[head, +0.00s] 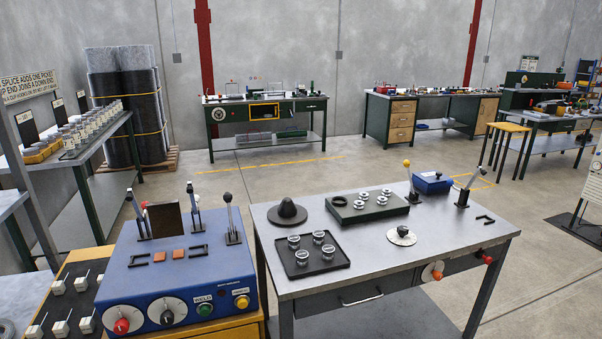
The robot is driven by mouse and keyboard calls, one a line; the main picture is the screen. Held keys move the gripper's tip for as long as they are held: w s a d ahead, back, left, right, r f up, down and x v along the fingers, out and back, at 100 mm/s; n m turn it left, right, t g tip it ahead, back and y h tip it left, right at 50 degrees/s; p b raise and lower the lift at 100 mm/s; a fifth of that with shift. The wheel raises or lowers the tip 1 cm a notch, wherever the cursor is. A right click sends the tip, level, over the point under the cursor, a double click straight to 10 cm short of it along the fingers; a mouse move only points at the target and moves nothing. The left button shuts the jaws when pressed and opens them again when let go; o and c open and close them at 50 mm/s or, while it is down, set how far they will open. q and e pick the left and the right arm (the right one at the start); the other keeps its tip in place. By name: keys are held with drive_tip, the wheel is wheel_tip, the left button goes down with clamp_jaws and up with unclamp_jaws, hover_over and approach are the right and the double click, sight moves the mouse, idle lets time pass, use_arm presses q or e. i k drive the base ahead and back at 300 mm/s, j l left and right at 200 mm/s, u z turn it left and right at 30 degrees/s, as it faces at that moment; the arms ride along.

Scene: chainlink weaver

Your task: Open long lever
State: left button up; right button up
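Several levers show, and I cannot tell which one is the long lever. On the grey workbench (375,262) a yellow-knobbed lever (410,180) stands nearly upright at the back. A long lever with a pale shaft (469,185) tilts up to the right from a black base at the bench's right end. Neither of my grippers is in view.
The workbench also holds a black cone (287,213), a black tray (308,266) of metal pieces, a dark green block (368,207), a round dial (401,236) and a blue box (433,182). White-handled pieces (60,328) stand at lower left. Floor behind is open.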

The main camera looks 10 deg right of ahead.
sight(406, 163)
drive_tip(key=i+l+z, duration=0.2)
drive_tip(key=l+z, duration=0.25)
drive_tip(key=i+l+z, duration=0.3)
drive_tip(key=z, duration=0.15)
drive_tip(key=i+l+z, duration=0.5)
drive_tip(key=i+z, duration=0.15)
drive_tip(key=z, duration=0.2)
drive_tip(key=i+l+z, duration=0.2)
drive_tip(key=i+z, duration=0.2)
drive_tip(key=i, duration=0.4)
drive_tip(key=i+z, duration=0.4)
drive_tip(key=i, duration=0.45)
drive_tip(key=i+u, duration=0.45)
drive_tip(key=i+l+u, duration=0.1)
drive_tip(key=i+u, duration=0.3)
drive_tip(key=i+l+u, duration=0.15)
drive_tip(key=u, duration=0.3)
drive_tip(key=i+u, duration=0.15)
drive_tip(key=u, duration=0.3)
drive_tip(key=i+l+u, duration=0.15)
drive_tip(key=u, duration=0.3)
drive_tip(key=i+l+u, duration=0.15)
drive_tip(key=u, duration=0.35)
drive_tip(key=i+l+u, duration=0.1)
drive_tip(key=u, duration=0.35)
drive_tip(key=l, duration=0.1)
